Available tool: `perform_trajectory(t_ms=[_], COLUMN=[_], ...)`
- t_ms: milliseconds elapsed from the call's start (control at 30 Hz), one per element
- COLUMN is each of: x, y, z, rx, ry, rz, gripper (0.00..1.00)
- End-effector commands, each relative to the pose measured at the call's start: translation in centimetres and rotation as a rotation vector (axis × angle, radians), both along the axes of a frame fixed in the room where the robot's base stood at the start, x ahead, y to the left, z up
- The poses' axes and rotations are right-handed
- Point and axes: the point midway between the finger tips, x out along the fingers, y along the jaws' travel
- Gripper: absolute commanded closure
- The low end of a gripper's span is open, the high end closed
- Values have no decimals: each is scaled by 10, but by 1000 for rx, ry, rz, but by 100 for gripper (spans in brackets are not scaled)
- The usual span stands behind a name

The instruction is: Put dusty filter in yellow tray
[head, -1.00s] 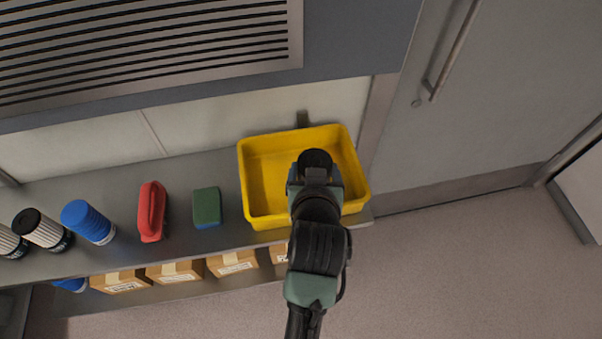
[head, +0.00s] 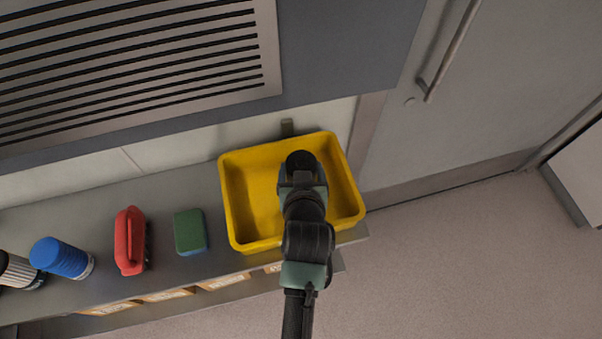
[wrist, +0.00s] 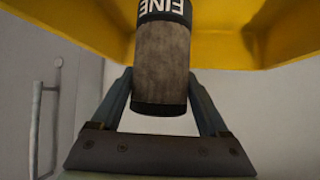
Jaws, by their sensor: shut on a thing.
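The dusty filter (wrist: 160,70) is a grey-brown cylinder with a black band lettered "FINE" and a black end, seen in the wrist view. My gripper (wrist: 161,84) is shut on it, one finger on each side. The yellow tray (head: 234,200) stands at the right end of the grey shelf in the head view. My arm reaches over the tray and hides part of its inside. The tray's yellow wall (wrist: 90,25) also shows behind the filter in the wrist view. I cannot tell whether the filter touches the tray.
Boxes (head: 222,282) sit below. A door (head: 480,110) is at right.

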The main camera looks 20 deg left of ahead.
Motion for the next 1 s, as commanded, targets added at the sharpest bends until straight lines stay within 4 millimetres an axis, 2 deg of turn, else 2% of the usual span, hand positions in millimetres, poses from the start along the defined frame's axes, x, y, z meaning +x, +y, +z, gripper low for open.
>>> perform_trajectory(t_ms=[133,533,567,600,667,700,1000], x=[0,0,0,0,0,0,0], y=[0,0,0,0,0,0,0], z=[-19,-24,-25,-24,-24,-24,-18], rx=[0,1,0,0,0,0,0], ry=[0,-2,0,-1,0,0,-1], rz=[0,-1,-1,-1,0,0,0], gripper=[87,87,20,13,2,0,0])
